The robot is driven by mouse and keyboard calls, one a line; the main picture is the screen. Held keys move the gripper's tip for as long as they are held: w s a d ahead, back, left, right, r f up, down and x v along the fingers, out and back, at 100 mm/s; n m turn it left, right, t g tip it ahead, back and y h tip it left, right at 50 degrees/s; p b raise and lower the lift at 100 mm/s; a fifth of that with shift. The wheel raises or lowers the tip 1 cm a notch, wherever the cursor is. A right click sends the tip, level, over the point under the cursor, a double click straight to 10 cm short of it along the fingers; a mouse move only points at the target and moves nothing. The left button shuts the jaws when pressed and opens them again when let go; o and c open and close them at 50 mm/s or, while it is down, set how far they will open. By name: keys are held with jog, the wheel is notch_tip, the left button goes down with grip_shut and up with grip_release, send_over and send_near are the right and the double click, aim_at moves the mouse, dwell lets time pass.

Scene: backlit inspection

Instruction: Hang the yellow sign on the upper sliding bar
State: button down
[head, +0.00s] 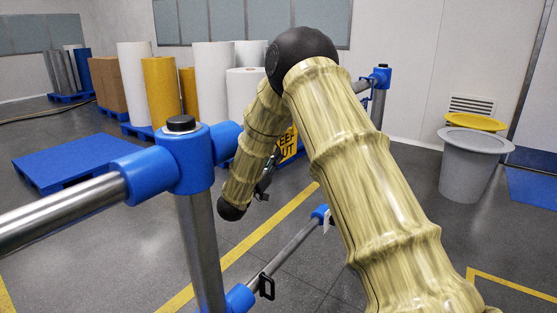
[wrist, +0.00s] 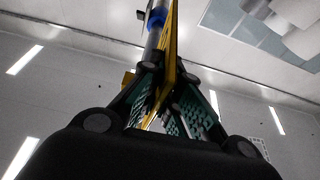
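The yellow sign (head: 290,143) with black "KEEP OUT" lettering shows in the head view, partly hidden behind my arm. In the wrist view the sign (wrist: 172,38) is seen nearly edge-on between the green-padded fingers of my gripper (wrist: 164,75), which are closed on it. In the head view my gripper (head: 264,184) is mostly hidden by my wrist. A steel bar (wrist: 153,40) with a blue fitting (wrist: 158,17) shows close beside the sign in the wrist view. Whether the sign touches it, I cannot tell. My arm hides most of the upper bar's span in the head view.
A steel post (head: 201,245) with a blue joint (head: 180,160) stands at front left. A lower bar (head: 290,248) carries a black clip (head: 266,286). A grey bin (head: 470,165) stands right. Rolls and a blue pallet (head: 70,165) are behind.

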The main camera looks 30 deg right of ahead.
jog(key=shift+f+b, duration=0.7)
jog(key=shift+f, duration=1.1)
jog(key=c, duration=1.6)
grip_release()
jog(key=shift+o, duration=0.2)
notch_tip(320, 180, up, 10)
jog(key=shift+f, duration=0.1)
